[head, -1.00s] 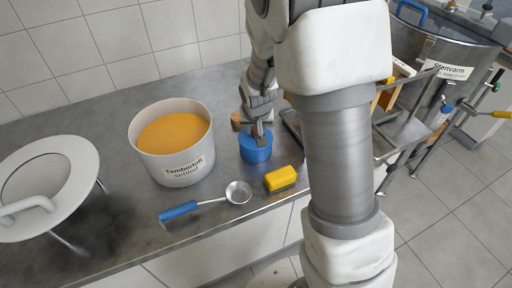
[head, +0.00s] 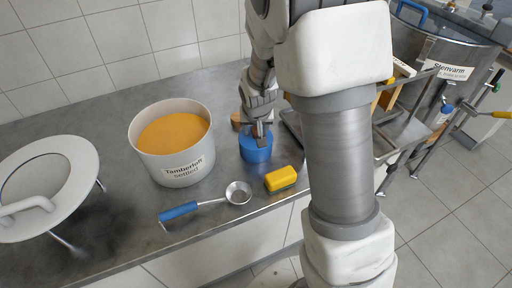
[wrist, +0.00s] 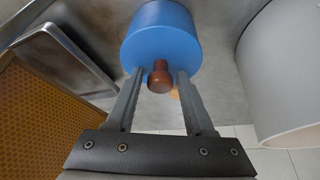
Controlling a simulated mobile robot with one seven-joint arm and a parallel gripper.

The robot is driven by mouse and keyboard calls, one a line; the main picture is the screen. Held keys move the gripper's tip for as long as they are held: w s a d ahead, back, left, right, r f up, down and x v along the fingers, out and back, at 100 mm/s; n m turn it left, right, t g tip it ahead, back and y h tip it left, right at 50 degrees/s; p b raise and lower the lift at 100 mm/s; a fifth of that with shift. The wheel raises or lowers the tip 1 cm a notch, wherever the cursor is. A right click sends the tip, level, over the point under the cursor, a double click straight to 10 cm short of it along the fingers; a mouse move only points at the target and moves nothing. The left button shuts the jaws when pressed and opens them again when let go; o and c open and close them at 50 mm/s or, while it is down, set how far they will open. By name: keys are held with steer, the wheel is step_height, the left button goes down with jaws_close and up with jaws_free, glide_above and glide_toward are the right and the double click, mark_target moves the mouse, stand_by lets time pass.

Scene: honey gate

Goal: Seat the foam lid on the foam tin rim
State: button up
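The foam tin (head: 256,152) is a blue round tin on the steel counter, right of the white tub. It also shows in the wrist view (wrist: 150,30). A brown knob (wrist: 160,76) stands out from its blue top, which looks like the foam lid (wrist: 160,52). I cannot make out a seam between lid and tin, so whether the lid sits flush cannot be told. My gripper (wrist: 160,82) is open, with one finger on each side of the knob and a visible gap to it. In the head view my gripper (head: 261,136) is over the tin and hides part of its top.
A white tub (head: 180,172) of orange contents stands left of the tin. A yellow sponge (head: 281,179) and a blue-handled strainer (head: 238,192) lie in front. A white ring-shaped lid (head: 75,190) is at far left. A metal rack (head: 400,130) stands right.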

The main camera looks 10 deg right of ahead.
steer(key=shift+r, duration=0.1)
stand_by(0.3)
steer(key=shift+p+v, duration=1.1)
steer(key=shift+v, duration=0.45)
steer(key=shift+r, duration=0.15)
steer(key=shift+o, duration=0.4)
steer(key=o, duration=0.5)
steer(key=shift+o, duration=0.9)
